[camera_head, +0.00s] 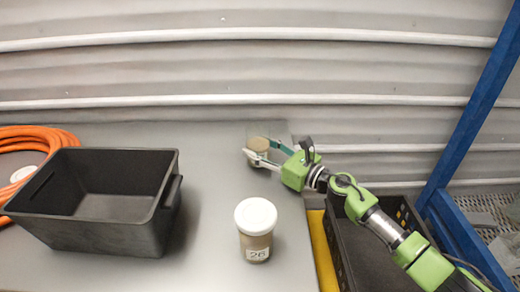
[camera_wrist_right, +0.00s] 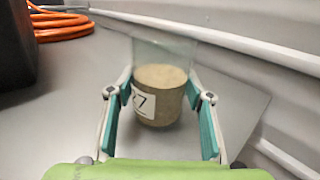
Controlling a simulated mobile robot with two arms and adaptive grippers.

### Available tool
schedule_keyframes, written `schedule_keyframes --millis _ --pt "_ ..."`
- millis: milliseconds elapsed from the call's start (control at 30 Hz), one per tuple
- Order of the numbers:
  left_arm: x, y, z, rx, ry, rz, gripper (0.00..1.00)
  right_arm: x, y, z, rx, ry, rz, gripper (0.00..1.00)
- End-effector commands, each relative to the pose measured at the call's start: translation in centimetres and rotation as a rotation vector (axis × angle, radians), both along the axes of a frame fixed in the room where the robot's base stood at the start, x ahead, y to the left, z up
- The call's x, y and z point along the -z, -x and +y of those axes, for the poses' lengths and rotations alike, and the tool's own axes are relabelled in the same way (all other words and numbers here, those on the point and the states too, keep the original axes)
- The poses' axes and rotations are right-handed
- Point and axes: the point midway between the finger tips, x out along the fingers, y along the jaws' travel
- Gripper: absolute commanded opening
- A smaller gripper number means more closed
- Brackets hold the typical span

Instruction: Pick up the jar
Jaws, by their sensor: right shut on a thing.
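A clear open-topped jar (camera_head: 258,146) with tan material in it stands upright near the back edge of the grey table. It also shows in the right wrist view (camera_wrist_right: 160,95), with a white label whose last digit reads 7; the rest is partly hidden by a finger. My right gripper (camera_head: 262,154) comes in from the right and is shut on this jar, one teal finger on each side. Whether the jar's base touches the table is hard to tell. A second jar (camera_head: 256,243) with a white lid and label 26 stands nearer the front. My left gripper is not in view.
A black bin (camera_head: 172,195), empty, stands at the left on the grey table (camera_head: 215,165). An orange hose (camera_head: 40,137) lies behind it. A black crate (camera_head: 345,245) is below my right arm, beside a blue post (camera_head: 470,120). A ribbed wall rises behind the table.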

Motion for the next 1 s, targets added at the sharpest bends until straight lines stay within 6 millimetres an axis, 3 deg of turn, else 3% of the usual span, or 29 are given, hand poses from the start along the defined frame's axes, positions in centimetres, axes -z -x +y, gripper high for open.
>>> schedule_keyframes --millis 200,500,800,1000 --pt "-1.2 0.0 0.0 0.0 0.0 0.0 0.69 -3.7 0.0 0.0 0.0 0.0 -0.008 0.18" --pt "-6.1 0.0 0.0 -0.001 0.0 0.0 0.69 -9.7 3.6 3.2 -0.003 0.002 -0.008 0.18" --pt "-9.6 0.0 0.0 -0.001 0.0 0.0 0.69 -11.8 7.8 7.0 -0.003 -0.005 -0.004 0.18" --pt "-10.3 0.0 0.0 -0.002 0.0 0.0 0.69 -12.5 9.8 8.7 -0.002 -0.004 -0.003 0.18"
